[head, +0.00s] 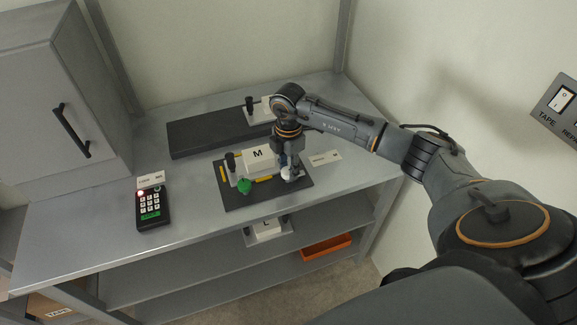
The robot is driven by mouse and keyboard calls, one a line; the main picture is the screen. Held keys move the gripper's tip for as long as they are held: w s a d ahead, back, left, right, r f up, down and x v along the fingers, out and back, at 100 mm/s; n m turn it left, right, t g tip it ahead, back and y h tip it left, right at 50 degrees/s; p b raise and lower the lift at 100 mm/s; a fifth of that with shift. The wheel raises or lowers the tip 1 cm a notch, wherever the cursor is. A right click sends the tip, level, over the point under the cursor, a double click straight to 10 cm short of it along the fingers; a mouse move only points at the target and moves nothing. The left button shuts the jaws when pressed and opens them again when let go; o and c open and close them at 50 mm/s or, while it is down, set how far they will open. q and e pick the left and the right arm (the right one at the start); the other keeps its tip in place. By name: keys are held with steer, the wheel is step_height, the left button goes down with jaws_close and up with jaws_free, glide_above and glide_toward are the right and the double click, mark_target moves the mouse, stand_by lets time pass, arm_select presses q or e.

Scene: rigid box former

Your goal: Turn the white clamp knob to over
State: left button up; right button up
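The white clamp knob (288,176) is at the right end of a black plate (240,202) on the grey bench, partly hidden by my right gripper. My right gripper (291,168) points down at the knob, its fingers around or right beside it. The view is too small to tell whether the fingers are closed on it. A white block marked M (258,160) stands on the plate left of the gripper. A green knob (244,186) is at the block's front left, and a black knob (231,161) is behind that. My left gripper is not in view.
A keypad (151,208) with a lit red light lies at the bench's left. A long dark slab (205,134) lies behind the plate. A grey cabinet (60,110) stands at left. Shelves below hold an L block (267,229) and an orange bin (326,246).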

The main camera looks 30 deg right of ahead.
steer(key=c, duration=0.3)
steer(key=shift+c, duration=0.2)
steer(key=n+b, duration=0.2)
steer(key=shift+f+n, duration=0.1)
steer(key=shift+n, duration=0.3)
steer(key=n+b, duration=0.3)
steer(key=n, duration=0.2)
steer(key=shift+w, duration=0.15)
steer(key=n+b, duration=0.2)
steer(key=n, duration=0.2)
steer(key=shift+n, duration=0.4)
steer(key=shift+a+n+b, duration=0.15)
steer(key=shift+n+b, duration=1.2)
steer(key=shift+n, duration=1.15)
